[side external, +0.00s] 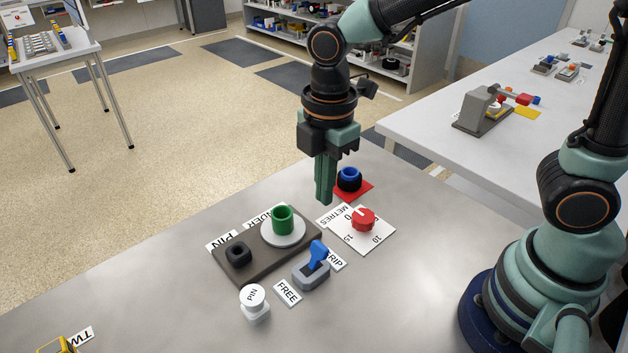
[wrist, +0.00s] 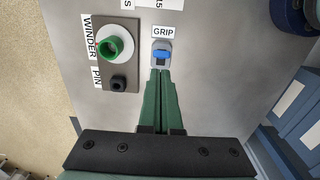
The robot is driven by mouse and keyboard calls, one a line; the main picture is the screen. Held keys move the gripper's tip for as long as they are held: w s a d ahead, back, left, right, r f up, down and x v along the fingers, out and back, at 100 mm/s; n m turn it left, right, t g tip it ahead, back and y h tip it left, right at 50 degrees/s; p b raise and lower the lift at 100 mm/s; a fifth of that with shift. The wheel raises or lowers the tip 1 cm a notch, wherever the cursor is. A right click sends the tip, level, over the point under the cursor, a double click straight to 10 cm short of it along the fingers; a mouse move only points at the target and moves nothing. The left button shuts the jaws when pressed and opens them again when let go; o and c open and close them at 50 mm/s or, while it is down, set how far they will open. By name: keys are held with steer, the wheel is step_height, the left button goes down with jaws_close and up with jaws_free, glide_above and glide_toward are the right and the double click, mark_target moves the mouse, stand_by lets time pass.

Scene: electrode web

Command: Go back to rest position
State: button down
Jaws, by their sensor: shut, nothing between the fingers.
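My gripper (side external: 324,198) points down above the grey table (side external: 190,300), with its green fingers together and nothing between them. In the wrist view the fingers (wrist: 160,74) also lie side by side, with their tips just below the blue lever in the picture. The blue lever switch (side external: 318,255) stands on a grey base between the labels GRIP and FREE; it also shows in the wrist view (wrist: 162,56). In the side view it leans towards the GRIP label (side external: 336,259).
A dark plate (side external: 268,262) carries a green cup (side external: 283,219) on a white disc and a black holder (side external: 238,254). The table's front left is mostly clear.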

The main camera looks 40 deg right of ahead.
steer(key=s+d+r+m+t, duration=0.1)
steer(key=d+r+m+t, duration=0.1)
steer(key=d+r+m, duration=0.2)
steer(key=s+d+r+m+t, duration=0.1)
steer(key=d+r+m+t, duration=0.2)
steer(key=d+m, duration=0.8)
steer(key=shift+r+m, duration=0.5)
steer(key=shift+m, duration=1)
